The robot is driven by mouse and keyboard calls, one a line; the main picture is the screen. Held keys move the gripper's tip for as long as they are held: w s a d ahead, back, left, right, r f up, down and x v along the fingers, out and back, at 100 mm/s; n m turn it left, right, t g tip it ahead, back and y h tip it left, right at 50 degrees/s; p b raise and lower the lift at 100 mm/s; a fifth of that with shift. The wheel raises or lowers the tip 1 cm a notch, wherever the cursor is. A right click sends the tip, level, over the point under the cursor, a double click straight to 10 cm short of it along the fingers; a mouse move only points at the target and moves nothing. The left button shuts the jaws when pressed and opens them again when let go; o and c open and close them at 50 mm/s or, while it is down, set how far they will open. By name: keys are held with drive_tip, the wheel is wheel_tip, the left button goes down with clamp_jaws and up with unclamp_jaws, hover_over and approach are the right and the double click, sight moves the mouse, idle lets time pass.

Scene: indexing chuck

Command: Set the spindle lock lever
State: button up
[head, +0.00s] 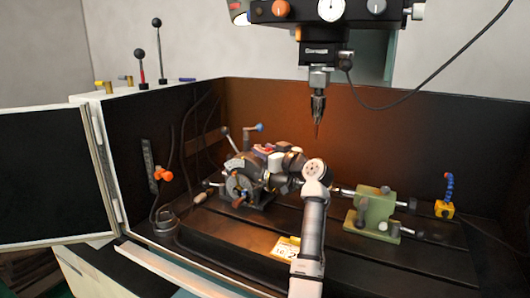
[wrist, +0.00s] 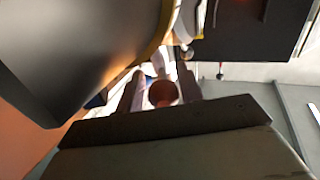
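The indexing chuck (head: 240,182) is a dark grey unit on the slotted machine table, with several levers and handles. One lever has a blue knob (head: 260,127) and stands up behind it; another has a dark knob (head: 224,130). I cannot tell which one is the spindle lock lever. My gripper (head: 266,150) is at the upper right of the chuck, its fingers hard to make out in the head view. In the wrist view my gripper (wrist: 160,90) has its two fingers apart. A round reddish-brown knob (wrist: 162,93) shows between them, with a light gap at its left side.
A drill spindle (head: 318,100) hangs above the table, right of the chuck. A green tailstock-like block (head: 372,212) stands to the right. A yellow-based blue hose (head: 445,208) is farther right. A yellow-white tag (head: 285,247) lies on the table front. Dark enclosure walls (head: 400,145) surround the table.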

drive_tip(key=shift+o, duration=0.9)
drive_tip(key=shift+s+f, duration=0.1)
drive_tip(key=shift+s, duration=0.05)
drive_tip(key=b+v, duration=0.3)
drive_tip(key=v, duration=1)
drive_tip(key=shift+s+d, duration=0.2)
drive_tip(key=shift+d, duration=0.05)
